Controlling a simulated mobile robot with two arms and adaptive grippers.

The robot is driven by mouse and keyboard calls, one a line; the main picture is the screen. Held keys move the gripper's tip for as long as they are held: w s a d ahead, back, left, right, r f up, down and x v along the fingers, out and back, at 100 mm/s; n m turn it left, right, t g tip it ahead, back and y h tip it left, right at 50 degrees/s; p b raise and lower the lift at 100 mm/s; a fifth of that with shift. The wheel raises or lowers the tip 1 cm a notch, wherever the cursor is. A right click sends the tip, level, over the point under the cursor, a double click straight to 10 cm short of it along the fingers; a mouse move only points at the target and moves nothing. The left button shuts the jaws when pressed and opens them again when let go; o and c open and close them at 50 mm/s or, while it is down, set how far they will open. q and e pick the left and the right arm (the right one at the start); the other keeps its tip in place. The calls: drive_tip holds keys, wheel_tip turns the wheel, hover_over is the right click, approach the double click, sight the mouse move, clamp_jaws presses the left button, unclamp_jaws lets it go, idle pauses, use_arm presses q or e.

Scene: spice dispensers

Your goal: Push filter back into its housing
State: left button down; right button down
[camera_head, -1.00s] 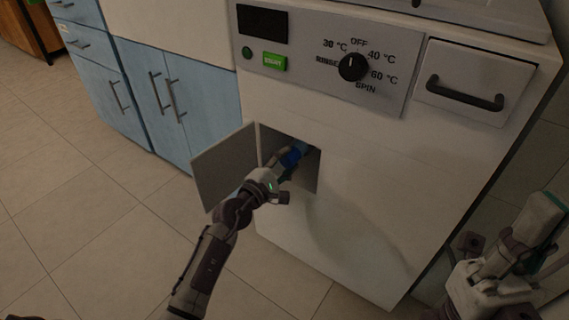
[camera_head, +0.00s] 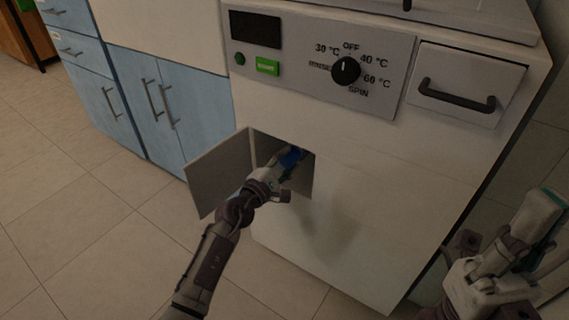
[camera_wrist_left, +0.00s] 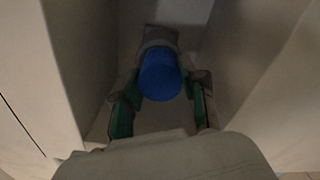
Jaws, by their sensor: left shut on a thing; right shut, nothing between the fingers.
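The filter (camera_head: 291,157) shows a blue round end inside the open square recess low on the washing machine's front. In the left wrist view the filter (camera_wrist_left: 160,77) has a blue cap with a grey part behind it. My left gripper (camera_head: 288,163) reaches into the recess and is shut on the filter. Its green-padded fingers (camera_wrist_left: 160,100) lie on both sides of the blue cap. The filter's far end and the housing opening are hard to make out in the dark recess. My right gripper (camera_head: 540,222) is shut and empty, to the right of the machine.
The square flap (camera_head: 219,173) stands open on the recess's left side. The washing machine's panel (camera_head: 320,55) has a dial and a green button. Blue cabinets (camera_head: 150,105) stand to the left. The tiled floor (camera_head: 60,230) at the left is clear.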

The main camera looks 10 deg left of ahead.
use_arm(q)
drive_tip(key=shift+w+d, duration=0.1)
drive_tip(key=c, duration=0.6)
unclamp_jaws()
drive_tip(key=shift+o, duration=0.2)
